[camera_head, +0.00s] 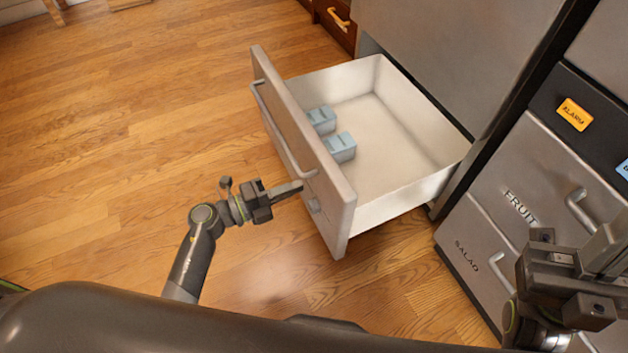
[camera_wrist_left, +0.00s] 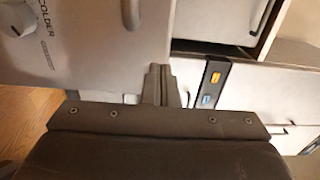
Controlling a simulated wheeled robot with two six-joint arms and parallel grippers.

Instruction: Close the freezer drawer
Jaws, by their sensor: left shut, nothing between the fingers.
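The freezer drawer (camera_head: 345,200) is pulled out from the grey appliance, and its inside is visible in the head view. A long bar handle (camera_head: 280,130) and a small knob (camera_head: 314,206) are on its front. My left gripper (camera_head: 300,186) is shut and empty, at the drawer front near the handle's lower end; I cannot tell whether it touches. In the left wrist view, the shut fingers (camera_wrist_left: 160,72) are beside the drawer front (camera_wrist_left: 90,60), which bears a knob marked COLDER (camera_wrist_left: 18,18). My right gripper (camera_head: 603,248) is at the lower right; its opening is unclear.
Two light-blue boxes (camera_head: 341,148) lie in the drawer near its front. At right are drawers marked FRUIT (camera_head: 520,195) and SALAD (camera_head: 468,250), close to my right arm, and an orange ALARM button (camera_head: 574,114). The wooden floor at left is clear.

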